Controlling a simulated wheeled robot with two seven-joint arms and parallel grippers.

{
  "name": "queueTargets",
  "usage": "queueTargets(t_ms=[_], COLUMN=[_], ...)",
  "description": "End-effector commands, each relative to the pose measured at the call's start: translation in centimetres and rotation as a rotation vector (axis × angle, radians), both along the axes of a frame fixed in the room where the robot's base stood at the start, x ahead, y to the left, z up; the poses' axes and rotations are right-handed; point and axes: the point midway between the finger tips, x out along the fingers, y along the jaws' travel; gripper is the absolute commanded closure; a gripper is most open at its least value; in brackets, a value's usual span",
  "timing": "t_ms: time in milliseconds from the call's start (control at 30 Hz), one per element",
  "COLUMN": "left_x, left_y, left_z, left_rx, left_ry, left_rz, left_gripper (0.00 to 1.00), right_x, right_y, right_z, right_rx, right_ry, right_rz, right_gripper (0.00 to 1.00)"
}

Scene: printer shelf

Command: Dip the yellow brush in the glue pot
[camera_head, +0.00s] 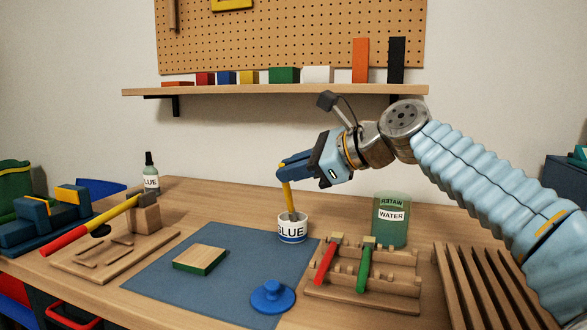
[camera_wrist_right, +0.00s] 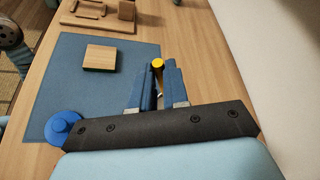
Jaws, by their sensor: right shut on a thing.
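The yellow brush (camera_head: 287,191) stands nearly upright, slightly tilted, with its lower end inside the white glue pot (camera_head: 292,232) on the right edge of the blue mat. The bristles are hidden by the pot's rim. My right gripper (camera_head: 282,167) is shut on the brush's handle near its top, above the pot. The left gripper is in neither view.
A blue lid (camera_head: 272,297) lies on the mat (camera_head: 165,285). A wooden rack (camera_head: 385,296) with red and green brushes stands at right, before a water jar (camera_head: 390,222). A wood block (camera_head: 200,259) lies mid-mat. A hammer (camera_head: 90,227) rests at left.

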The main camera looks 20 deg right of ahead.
Motion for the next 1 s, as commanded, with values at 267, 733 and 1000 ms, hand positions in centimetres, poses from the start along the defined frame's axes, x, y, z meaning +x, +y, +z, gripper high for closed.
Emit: queueTargets(t_ms=[267,733,1000], left_x=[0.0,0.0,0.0], left_y=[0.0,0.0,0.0], left_z=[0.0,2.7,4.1], left_rx=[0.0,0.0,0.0], left_ry=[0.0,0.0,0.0], left_rz=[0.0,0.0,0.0], left_gripper=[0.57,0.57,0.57], right_x=[0.0,-1.0,-1.8], right_y=[0.0,0.7,1.2], right_z=[0.0,3.0,4.6], right_rx=[0.0,0.0,0.001], right_ry=[0.0,-0.001,-0.001], right_rz=[0.0,0.001,0.0], right_gripper=[1.0,1.0,1.0])
